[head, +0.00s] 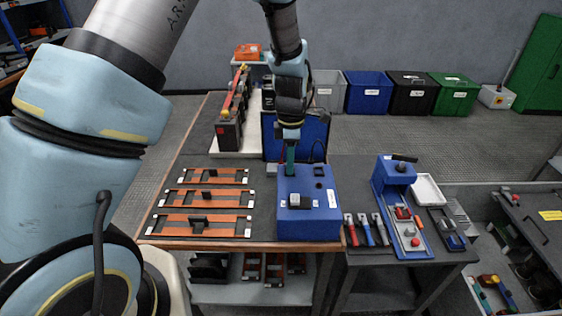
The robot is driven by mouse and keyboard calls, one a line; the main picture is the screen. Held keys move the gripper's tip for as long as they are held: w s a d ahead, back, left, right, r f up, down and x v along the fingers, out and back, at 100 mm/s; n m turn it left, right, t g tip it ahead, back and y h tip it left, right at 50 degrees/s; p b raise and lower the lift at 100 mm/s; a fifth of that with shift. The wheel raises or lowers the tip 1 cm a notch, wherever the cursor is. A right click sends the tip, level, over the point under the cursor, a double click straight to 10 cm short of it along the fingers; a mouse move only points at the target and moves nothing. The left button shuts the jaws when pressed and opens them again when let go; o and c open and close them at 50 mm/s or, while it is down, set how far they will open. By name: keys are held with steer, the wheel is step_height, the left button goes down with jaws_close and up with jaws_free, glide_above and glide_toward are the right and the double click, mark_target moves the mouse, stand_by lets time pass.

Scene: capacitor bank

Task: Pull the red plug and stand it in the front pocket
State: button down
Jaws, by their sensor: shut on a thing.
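My gripper (290,166) points straight down at the back left of a blue box (310,225) on the dark bench. Its teal fingers are shut at the box's top, where the red plug would be. The plug itself is hidden by the fingers. A thin red strand, perhaps its lead, shows just left of them. I cannot tell whether the plug is seated or lifted. The box top has dark square openings at the right and a black and white part (300,201) near the front. I cannot tell which opening is the front pocket.
An open blue case (316,136) with a black cable stands behind the box. Several handled tools (366,229) and a blue stand (396,170) are at the right. Coloured bins (408,92) line the wall.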

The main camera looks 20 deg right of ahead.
steer(key=shift+s+a+f, duration=0.15)
steer(key=shift+s+f, duration=0.05)
steer(key=shift+f, duration=0.5)
steer(key=c, duration=0.6)
jaws_free()
steer(key=shift+s+f, duration=0.1)
steer(key=shift+d+r+b, duration=0.2)
steer(key=shift+r+b, duration=0.15)
steer(key=shift+r, duration=0.2)
steer(key=r, duration=0.7)
steer(key=w+r+b, duration=0.1)
steer(key=r, duration=0.3)
steer(key=shift+r, duration=0.15)
steer(key=w+a+r+m+t, duration=0.2)
steer(key=a+m, duration=0.7)
steer(key=a, duration=1.7)
steer(key=s+a+m, duration=0.1)
steer(key=a, duration=0.2)
steer(key=s+a+m, duration=0.1)
steer(key=a+m, duration=0.1)
steer(key=a, duration=0.1)
steer(key=s+a+m, duration=0.1)
steer(key=a+m, duration=0.1)
steer(key=a, duration=0.1)
steer(key=shift+s+f, duration=0.25)
steer(key=shift+f, duration=0.05)
